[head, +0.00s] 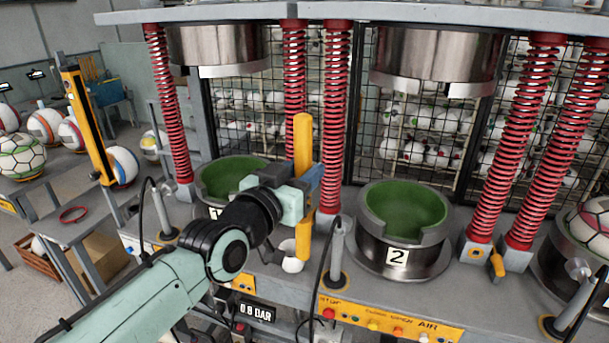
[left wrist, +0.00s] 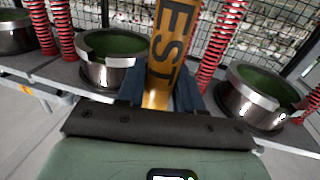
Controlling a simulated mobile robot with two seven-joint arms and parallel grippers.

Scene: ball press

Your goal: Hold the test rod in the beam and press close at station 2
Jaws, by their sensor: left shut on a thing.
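My left gripper (head: 310,181) is shut on the yellow test rod (head: 303,145), which stands roughly upright in it, between stations 1 and 2. In the left wrist view the rod (left wrist: 166,50) shows dark letters reading "EST" between the gripper's blue fingers (left wrist: 160,92). Station 2 (head: 403,228) is an open metal mould with a green lining and a "2" plate, to the right of the rod. Its upper die (head: 437,60) hangs well above it. The orange button panel (head: 390,323) is on the front edge below station 2. My right gripper is not in view.
Station 1's mould (head: 215,175) is partly behind my left arm. Red springs (head: 335,110) stand beside the moulds. A grey post (head: 338,250) rises in front of station 2, left of it. A yellow post (head: 88,125) stands at the left. A wire fence (head: 440,135) closes the back.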

